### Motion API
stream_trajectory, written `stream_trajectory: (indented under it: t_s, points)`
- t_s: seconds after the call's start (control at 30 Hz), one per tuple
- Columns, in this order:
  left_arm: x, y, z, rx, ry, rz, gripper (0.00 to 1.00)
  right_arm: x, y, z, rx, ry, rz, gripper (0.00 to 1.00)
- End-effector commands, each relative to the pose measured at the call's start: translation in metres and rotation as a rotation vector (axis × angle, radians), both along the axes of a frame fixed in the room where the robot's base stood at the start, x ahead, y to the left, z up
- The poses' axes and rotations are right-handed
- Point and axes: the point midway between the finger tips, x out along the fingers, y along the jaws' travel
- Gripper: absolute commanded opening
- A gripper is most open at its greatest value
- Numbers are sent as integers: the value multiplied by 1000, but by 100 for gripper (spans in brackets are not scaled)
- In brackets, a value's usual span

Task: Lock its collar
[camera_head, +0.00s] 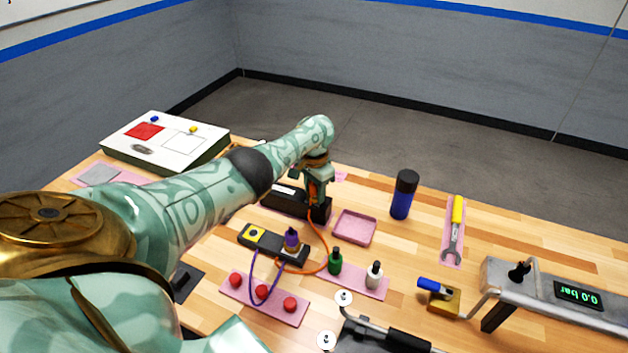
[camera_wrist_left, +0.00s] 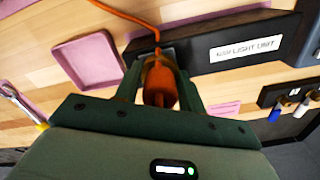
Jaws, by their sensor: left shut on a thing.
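My left gripper (camera_head: 318,203) reaches down at the black box in the middle of the table. In the left wrist view its fingers (camera_wrist_left: 160,88) are shut around an orange plug (camera_wrist_left: 162,90) with a brass-coloured part. The plug is at the edge of the black box (camera_wrist_left: 215,55) labelled NAV LIGHT UNIT; I cannot tell how deep it sits or how its collar is turned. An orange cable (camera_head: 325,250) loops from there towards the black connector block (camera_head: 262,238), which carries a purple plug (camera_head: 291,238). My right gripper does not show.
A pink tray (camera_head: 355,227) and a blue bottle (camera_head: 403,195) stand to the right. Green (camera_head: 335,260) and white (camera_head: 375,273) plugs stand on a pink mat. A wrench (camera_head: 455,230) and a pressure gauge bench (camera_head: 560,297) are further right. Some tabletop between them is bare.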

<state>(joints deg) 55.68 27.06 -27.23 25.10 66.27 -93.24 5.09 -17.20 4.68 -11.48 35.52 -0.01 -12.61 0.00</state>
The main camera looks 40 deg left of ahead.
Motion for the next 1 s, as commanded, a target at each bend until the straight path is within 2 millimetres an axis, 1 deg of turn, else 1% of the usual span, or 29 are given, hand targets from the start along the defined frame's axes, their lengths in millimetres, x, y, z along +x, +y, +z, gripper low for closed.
stream_trajectory:
  t_s: [0.6, 0.8, 1.0]
  points:
    - [1, 0, 1, -1, -2, -582, 17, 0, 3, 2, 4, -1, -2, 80]
    - [1, 0, 1, -2, -2, -746, 17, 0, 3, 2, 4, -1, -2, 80]
    - [1, 0, 1, -1, -2, -869, 17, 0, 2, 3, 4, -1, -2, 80]
